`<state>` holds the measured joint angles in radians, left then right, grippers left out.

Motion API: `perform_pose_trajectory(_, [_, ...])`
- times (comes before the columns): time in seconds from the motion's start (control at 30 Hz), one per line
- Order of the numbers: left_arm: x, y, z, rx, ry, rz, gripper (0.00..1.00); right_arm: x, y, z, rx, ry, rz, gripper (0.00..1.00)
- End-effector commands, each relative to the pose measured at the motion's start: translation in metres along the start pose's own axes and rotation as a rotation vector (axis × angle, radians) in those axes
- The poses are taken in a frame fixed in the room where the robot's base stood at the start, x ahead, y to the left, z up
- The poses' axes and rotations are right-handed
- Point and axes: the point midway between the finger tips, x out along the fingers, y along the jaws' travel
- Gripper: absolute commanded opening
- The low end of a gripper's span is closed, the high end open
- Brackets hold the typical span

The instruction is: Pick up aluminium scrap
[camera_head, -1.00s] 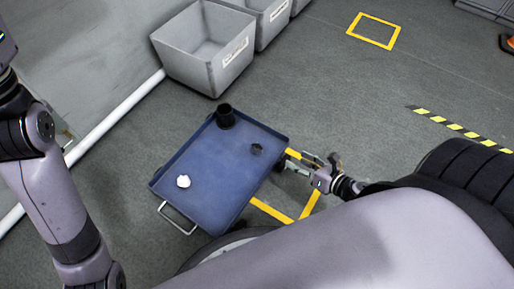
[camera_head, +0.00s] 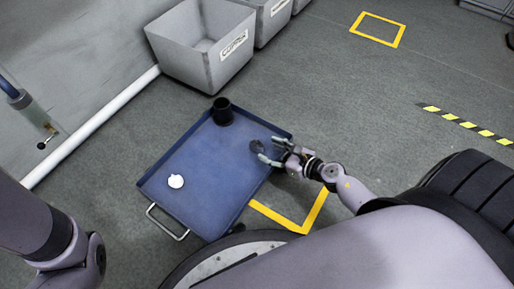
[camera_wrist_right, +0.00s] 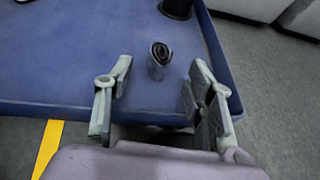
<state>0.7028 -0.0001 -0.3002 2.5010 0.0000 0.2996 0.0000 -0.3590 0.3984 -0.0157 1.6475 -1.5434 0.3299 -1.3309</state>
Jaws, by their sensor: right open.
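A small dark grey piece (camera_head: 257,146) lies near the right edge. In the right wrist view this piece (camera_wrist_right: 159,62) looks like a short grey tube with a dark hollow end. I cannot tell which one is aluminium. My right gripper (camera_head: 270,150) is open at the tray's right edge, its fingers pointing at the grey piece. In the wrist view the piece is centred ahead between the spread fingers. My left arm shows at left; its gripper is out of view.
A black cup (camera_head: 222,112) stands at the tray's far corner. Grey bins (camera_head: 196,57), one labelled copper, stand behind. Yellow floor markings (camera_head: 307,212) lie beside the tray. A wall fixture (camera_head: 30,108) is at left. Floor to the right is largely clear.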

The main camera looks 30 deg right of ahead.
Motion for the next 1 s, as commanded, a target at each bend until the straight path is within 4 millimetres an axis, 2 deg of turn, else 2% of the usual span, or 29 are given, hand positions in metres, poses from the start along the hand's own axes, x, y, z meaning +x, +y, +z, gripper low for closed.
perform_pose_trajectory(0.03, [-0.003, 0.0, -0.001, 0.0, -0.001, 0.0, 0.4, 0.007, 0.0, -0.001, 0.002, -0.001, 0.0, 0.5])
perform_pose_trajectory(0.23, [-0.006, 0.001, -0.002, 0.0, -0.002, 0.0, 0.4, 0.019, 0.0, 0.0, 0.002, -0.001, 0.0, 0.5])
perform_pose_trajectory(0.53, [-0.023, 0.005, -0.008, 0.0, -0.001, 0.0, 0.4, 0.061, -0.002, 0.001, 0.002, -0.001, 0.0, 0.5])
perform_pose_trajectory(0.83, [-0.022, 0.005, -0.007, -0.001, -0.001, 0.0, 0.4, 0.065, -0.002, 0.002, 0.002, 0.001, 0.0, 0.5])
perform_pose_trajectory(1.0, [-0.022, 0.005, -0.007, -0.001, -0.001, 0.0, 0.4, 0.065, -0.002, 0.002, 0.002, 0.001, 0.0, 0.39])
